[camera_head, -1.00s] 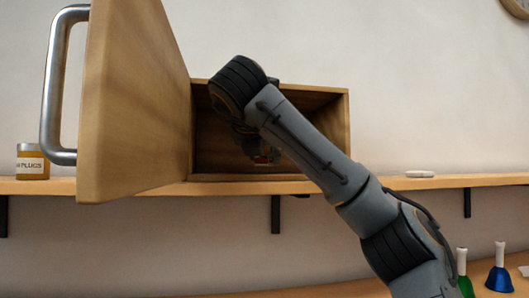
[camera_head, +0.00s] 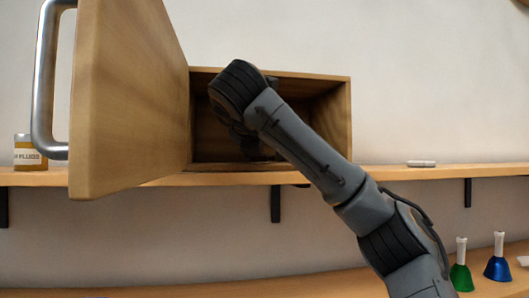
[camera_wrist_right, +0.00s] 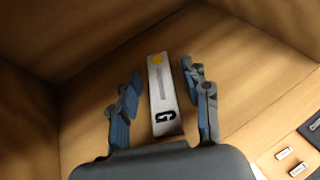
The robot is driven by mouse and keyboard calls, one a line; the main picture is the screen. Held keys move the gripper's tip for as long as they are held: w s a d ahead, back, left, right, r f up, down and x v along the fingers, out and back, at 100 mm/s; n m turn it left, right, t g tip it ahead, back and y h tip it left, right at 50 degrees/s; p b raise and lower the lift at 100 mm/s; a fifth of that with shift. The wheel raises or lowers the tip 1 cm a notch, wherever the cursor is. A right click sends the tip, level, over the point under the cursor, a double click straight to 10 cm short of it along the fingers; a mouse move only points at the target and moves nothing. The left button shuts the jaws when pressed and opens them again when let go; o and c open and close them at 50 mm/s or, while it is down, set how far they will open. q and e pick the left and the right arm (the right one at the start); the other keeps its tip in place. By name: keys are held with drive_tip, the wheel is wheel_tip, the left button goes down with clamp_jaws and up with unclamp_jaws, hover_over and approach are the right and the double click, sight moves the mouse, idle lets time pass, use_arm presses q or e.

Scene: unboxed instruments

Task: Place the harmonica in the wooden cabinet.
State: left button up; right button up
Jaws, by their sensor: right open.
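The wooden cabinet (camera_head: 341,125) stands on the wall shelf with its door (camera_head: 125,100) swung open to the left. My right arm reaches into it from the lower right, and my right gripper (camera_head: 257,148) is inside, mostly hidden by the arm in the head view. In the right wrist view, the harmonica (camera_wrist_right: 160,90), a pale bar marked "G" with a yellow dot, lies inside the cabinet on bare wood. The open fingers of my right gripper (camera_wrist_right: 161,72) stand on either side of it, with gaps visible. My left gripper is not in view.
The door's metal handle (camera_head: 43,80) juts out at the left, near a labelled jar (camera_head: 28,152) on the shelf (camera_head: 400,174). A small pale object (camera_head: 421,163) lies on the shelf at right. Green (camera_head: 461,270) and blue (camera_head: 498,262) handbells stand on the lower surface.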

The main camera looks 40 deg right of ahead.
drive_tip(key=shift+r, duration=0.2)
drive_tip(key=b+v, duration=0.4)
drive_tip(key=shift+s+a+f, duration=0.1)
drive_tip(key=shift+s+a, duration=0.2)
drive_tip(key=b+v, duration=0.2)
drive_tip(key=v, duration=0.4)
drive_tip(key=shift+a+b, duration=0.15)
drive_tip(key=shift+b, duration=0.2)
drive_tip(key=shift+s+a+r, duration=0.3)
drive_tip(key=shift+r, duration=0.15)
